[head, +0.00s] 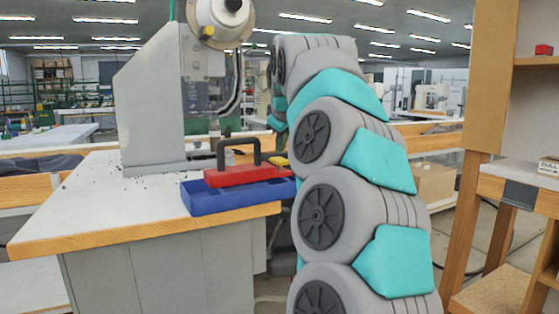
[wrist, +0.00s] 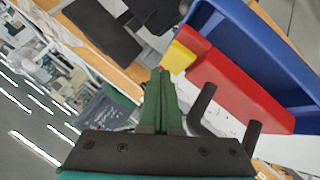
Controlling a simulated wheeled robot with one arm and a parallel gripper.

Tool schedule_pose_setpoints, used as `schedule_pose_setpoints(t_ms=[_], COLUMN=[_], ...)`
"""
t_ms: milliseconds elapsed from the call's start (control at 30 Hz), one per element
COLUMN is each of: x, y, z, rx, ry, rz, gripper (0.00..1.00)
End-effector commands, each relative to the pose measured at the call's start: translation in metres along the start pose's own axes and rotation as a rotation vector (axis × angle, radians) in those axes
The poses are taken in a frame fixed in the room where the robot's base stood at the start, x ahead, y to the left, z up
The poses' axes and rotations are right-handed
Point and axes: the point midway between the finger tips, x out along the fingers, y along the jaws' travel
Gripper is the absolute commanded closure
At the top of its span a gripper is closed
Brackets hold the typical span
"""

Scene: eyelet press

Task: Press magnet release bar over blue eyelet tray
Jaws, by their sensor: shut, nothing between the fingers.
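The blue eyelet tray (head: 205,201) lies at the front right of the white table; it fills the upper right of the wrist view (wrist: 250,35). The red magnet bar (head: 238,176) rests on or just above the tray, with a black arched handle (head: 222,151) on top. The bar also shows in the wrist view (wrist: 238,88). A yellow end piece (wrist: 180,55), likely the release bar, adjoins the red body. My gripper (wrist: 160,75) is shut and empty, its green fingers apart from the handle, near the yellow end. In the head view my arm mostly hides it.
A grey eyelet press (head: 150,100) stands on the table (head: 100,225) behind the tray. Small dark eyelets are scattered near its base. A wooden shelf unit (head: 485,150) stands on the right. The table's left front is clear.

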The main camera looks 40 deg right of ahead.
Motion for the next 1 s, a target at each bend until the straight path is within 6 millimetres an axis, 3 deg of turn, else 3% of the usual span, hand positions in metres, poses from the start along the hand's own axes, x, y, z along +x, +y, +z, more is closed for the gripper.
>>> schedule_pose_setpoints(t_ms=[1000], x=[0.0083], y=[-0.0061], z=[0.0063], rx=[0.0], ry=[-0.001], rz=[0.0], gripper=[1.0])
